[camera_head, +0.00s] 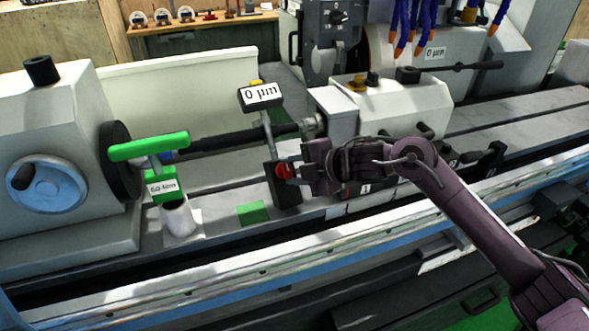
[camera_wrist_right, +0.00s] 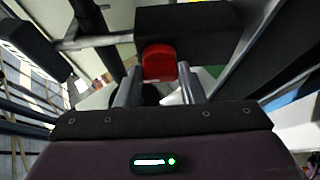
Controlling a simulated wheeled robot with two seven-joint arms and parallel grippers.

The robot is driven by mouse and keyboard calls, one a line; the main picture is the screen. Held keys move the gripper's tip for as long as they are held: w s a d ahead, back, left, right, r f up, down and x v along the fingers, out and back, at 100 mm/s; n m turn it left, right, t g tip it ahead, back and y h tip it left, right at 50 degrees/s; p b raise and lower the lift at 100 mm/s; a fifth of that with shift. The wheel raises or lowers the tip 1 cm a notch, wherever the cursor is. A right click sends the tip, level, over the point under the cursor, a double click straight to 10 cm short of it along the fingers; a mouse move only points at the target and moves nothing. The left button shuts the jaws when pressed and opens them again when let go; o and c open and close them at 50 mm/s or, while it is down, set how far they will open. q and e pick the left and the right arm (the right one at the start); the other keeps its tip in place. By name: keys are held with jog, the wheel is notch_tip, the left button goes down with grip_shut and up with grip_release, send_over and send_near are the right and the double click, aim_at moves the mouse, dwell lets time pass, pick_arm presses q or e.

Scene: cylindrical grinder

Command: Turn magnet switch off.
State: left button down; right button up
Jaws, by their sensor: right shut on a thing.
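The magnet switch is a red knob (camera_head: 284,171) on the black base (camera_head: 285,191) of a gauge stand on the machine bed. My right gripper (camera_head: 288,173) reaches it from the right, its fingers around the knob. In the right wrist view the red knob (camera_wrist_right: 159,63) sits between the two metal fingers (camera_wrist_right: 158,85), with the dark block (camera_wrist_right: 188,30) behind it. My right gripper is shut on the red knob. The switch's exact turn angle cannot be read. My left gripper is not in view.
A gauge display reading 0 µm (camera_head: 260,95) tops the stand. A dark workpiece shaft (camera_head: 235,139) runs behind it. A green block (camera_head: 252,213) lies on the bed.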

dwell(0.5)
jog(key=o, duration=1)
jog(key=shift+s+d+r, duration=0.25)
jog(key=shift+d, duration=0.15)
jog(key=b+v, duration=0.2)
jog(key=v, duration=0.4)
jog(key=shift+s+d+r, duration=0.15)
jog(key=shift+s+r, duration=0.05)
